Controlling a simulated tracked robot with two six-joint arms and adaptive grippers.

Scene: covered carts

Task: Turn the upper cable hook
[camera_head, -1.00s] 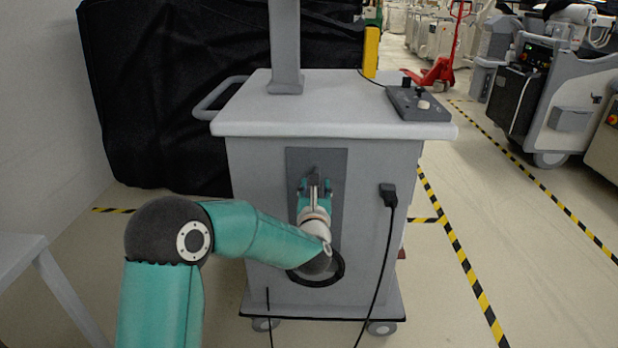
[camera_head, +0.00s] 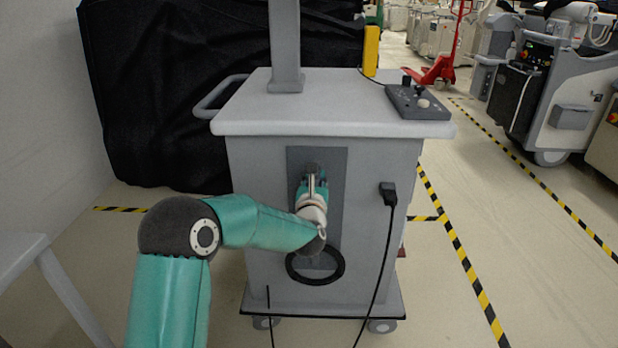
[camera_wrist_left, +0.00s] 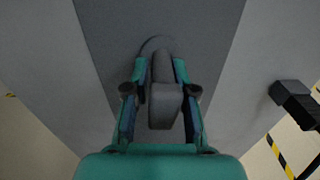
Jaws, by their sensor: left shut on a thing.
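The upper cable hook (camera_wrist_left: 164,106) is a grey piece on the dark panel (camera_head: 334,218) of the cart's front. In the left wrist view it stands between the two fingers of my left gripper (camera_wrist_left: 160,88), which is shut on it. In the head view my left gripper (camera_head: 311,184) reaches the upper part of the panel and mostly hides the hook. A coil of black cable (camera_head: 338,270) hangs on the panel's lower part, below the gripper. My right gripper is not in view.
The grey cart (camera_head: 245,185) has a white top with a control box (camera_head: 419,102) and a post (camera_head: 285,45). A black plug (camera_head: 388,194) with a hanging cable is on the cart's front, right of the panel. A black-covered object (camera_head: 150,100) stands behind.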

